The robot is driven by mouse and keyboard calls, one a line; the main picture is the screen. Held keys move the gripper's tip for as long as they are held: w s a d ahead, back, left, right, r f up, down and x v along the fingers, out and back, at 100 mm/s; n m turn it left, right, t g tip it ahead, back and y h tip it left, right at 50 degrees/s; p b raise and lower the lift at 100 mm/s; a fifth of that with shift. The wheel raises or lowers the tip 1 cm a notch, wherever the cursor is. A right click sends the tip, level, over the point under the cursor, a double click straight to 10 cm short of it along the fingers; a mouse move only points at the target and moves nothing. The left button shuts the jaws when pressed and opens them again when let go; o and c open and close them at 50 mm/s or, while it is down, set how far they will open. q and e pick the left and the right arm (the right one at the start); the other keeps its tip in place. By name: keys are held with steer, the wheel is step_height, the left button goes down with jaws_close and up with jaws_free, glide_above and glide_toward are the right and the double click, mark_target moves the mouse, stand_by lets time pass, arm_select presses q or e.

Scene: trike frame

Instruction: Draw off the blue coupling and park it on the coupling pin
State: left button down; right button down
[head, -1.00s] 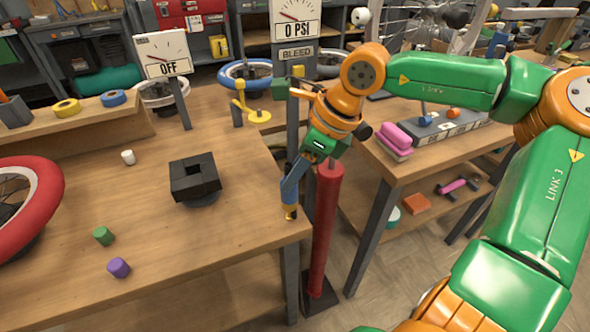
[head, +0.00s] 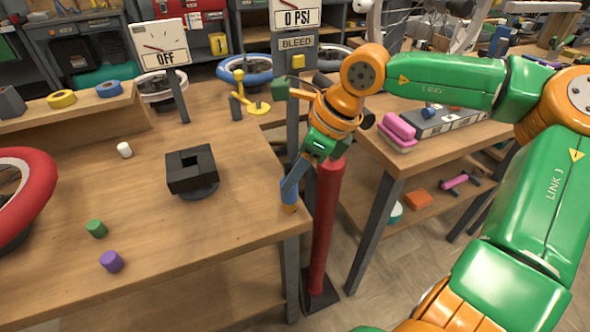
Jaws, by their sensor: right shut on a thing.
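The blue coupling (head: 288,192) is at the front right corner of the wooden workbench (head: 225,225). My right gripper (head: 291,182) comes down at a tilt from the upper right and is shut on it. The coupling's upper part is hidden by the fingers. A small tan bit shows at its lower end, and I cannot tell whether that end touches the bench. I cannot make out the coupling pin for certain. My left gripper is out of view.
A red post (head: 326,225) stands beside the bench corner, close to my right gripper. A black square block (head: 192,165) and green (head: 96,228), purple (head: 111,261) and white (head: 124,150) caps lie on the bench. A gauge reading OFF (head: 160,46) stands behind.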

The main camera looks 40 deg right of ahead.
steer(key=shift+f+b, duration=0.3)
steer(key=shift+f, duration=0.1)
steer(key=shift+c, duration=1.9)
jaws_free()
steer(key=p+v, duration=0.1)
steer(key=v, duration=0.6)
steer(key=shift+r, duration=0.1)
